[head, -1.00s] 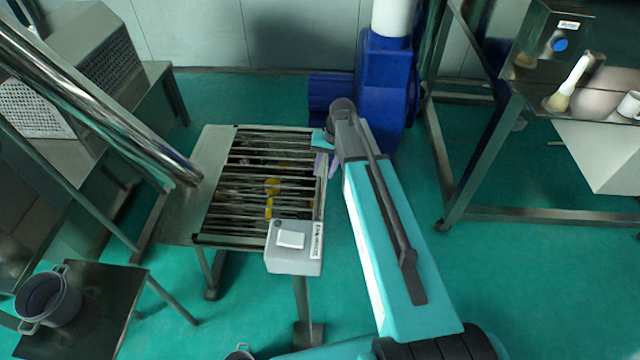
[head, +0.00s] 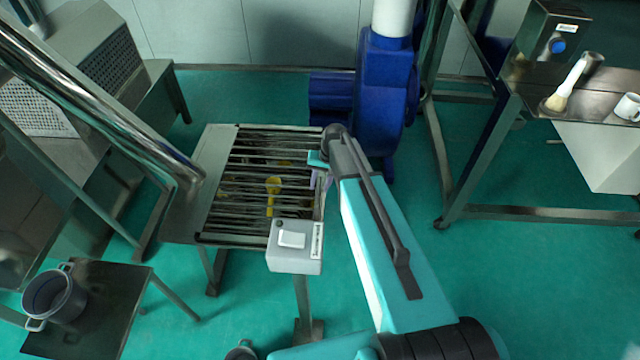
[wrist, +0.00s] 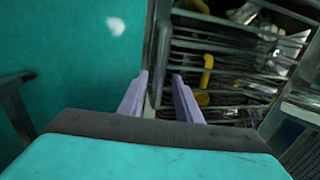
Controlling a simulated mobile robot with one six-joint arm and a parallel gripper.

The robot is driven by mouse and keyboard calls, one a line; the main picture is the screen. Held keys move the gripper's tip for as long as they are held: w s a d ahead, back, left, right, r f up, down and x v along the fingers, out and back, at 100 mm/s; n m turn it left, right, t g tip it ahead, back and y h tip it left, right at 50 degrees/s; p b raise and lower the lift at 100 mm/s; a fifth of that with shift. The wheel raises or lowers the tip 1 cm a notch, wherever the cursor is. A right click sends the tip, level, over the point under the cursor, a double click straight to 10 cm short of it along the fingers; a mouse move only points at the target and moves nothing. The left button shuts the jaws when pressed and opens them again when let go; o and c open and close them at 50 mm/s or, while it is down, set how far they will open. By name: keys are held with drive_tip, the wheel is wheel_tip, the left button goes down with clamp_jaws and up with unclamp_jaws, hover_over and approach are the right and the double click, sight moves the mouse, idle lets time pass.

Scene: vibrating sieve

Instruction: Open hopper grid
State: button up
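The hopper grid (head: 262,150) is a rack of dark metal bars in a frame on a metal stand, left of centre in the head view. It lies flat, with yellow items showing beneath the bars. My gripper (head: 318,178) is at the grid's right edge, partly hidden by my arm. In the wrist view my gripper (wrist: 160,88) has two lavender fingers spread apart. A grey edge rail (wrist: 160,50) of the grid runs between them; contact cannot be told. The bars (wrist: 225,48) lie to its right.
A grey control box (head: 295,258) stands at the grid's front right corner. A blue machine (head: 385,95) is behind my arm. A shiny pipe (head: 100,105) slants in from the left. A pot (head: 55,298) stands on a low table at front left. A metal bench (head: 560,215) stands right.

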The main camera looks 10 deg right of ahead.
clamp_jaws()
drive_tip(key=shift+r, duration=0.1)
idle(0.3)
